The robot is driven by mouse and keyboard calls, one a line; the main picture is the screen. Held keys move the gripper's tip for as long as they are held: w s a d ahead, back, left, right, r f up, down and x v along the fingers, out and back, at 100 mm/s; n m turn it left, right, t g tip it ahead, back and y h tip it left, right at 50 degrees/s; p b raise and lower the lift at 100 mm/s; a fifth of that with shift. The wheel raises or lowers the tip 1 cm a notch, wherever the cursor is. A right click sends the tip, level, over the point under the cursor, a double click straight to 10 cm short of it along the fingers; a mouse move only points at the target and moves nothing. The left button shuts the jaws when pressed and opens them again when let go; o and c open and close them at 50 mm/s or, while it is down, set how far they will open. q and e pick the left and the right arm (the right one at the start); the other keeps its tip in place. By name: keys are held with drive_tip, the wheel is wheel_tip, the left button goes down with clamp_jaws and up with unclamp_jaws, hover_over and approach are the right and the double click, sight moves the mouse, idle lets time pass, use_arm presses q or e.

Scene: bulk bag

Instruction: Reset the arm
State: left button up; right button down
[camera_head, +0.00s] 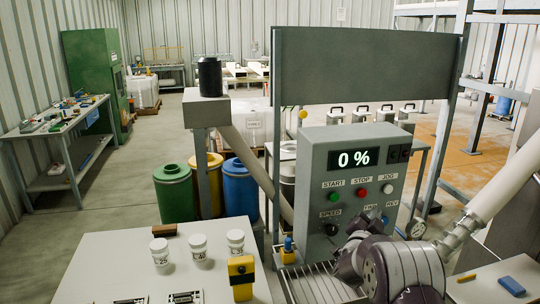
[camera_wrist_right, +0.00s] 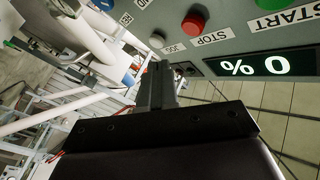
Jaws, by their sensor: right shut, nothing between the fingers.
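My right gripper (camera_head: 372,217) is in front of the grey control box (camera_head: 316,148), over its lower right part, with my arm behind it at the bottom right. In the right wrist view the dark fingers (camera_wrist_right: 160,85) are together, with nothing between them. The box display (camera_head: 354,158) reads 0 %. Its green START button (camera_head: 333,194), red STOP button (camera_head: 361,191) and white JOG button (camera_head: 388,189) show clear of the gripper. The SPEED knob (camera_head: 331,229) is also in view. The gripper hides part of the lower row. I cannot tell whether it touches the panel. My left gripper is out of view.
A white table (camera_head: 120,262) at the lower left bears several white jars and a yellow device (camera_head: 241,276). A dark board (camera_head: 366,66) stands above the box. A pale pipe (camera_head: 505,180) slopes down at the right. Green, yellow and blue drums stand behind the table.

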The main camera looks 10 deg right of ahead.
drive_tip(key=s+a+f+n+g+y, duration=0.35)
drive_tip(key=a+f+y, duration=0.2)
drive_tip(key=f, duration=0.25)
drive_tip(key=s+a+f+n+g+y, duration=0.3)
drive_tip(key=s+a+f+n+y, duration=0.15)
drive_tip(key=a+f, duration=0.2)
drive_tip(key=s+a+n+g+y, duration=0.1)
drive_tip(key=s+a+n+g, duration=0.2)
drive_tip(key=s, duration=1)
drive_tip(key=s+a+r+n+g+y, duration=0.1)
drive_tip(key=s+a+n+g, duration=0.3)
drive_tip(key=s, duration=0.9)
drive_tip(key=shift+a, duration=0.7)
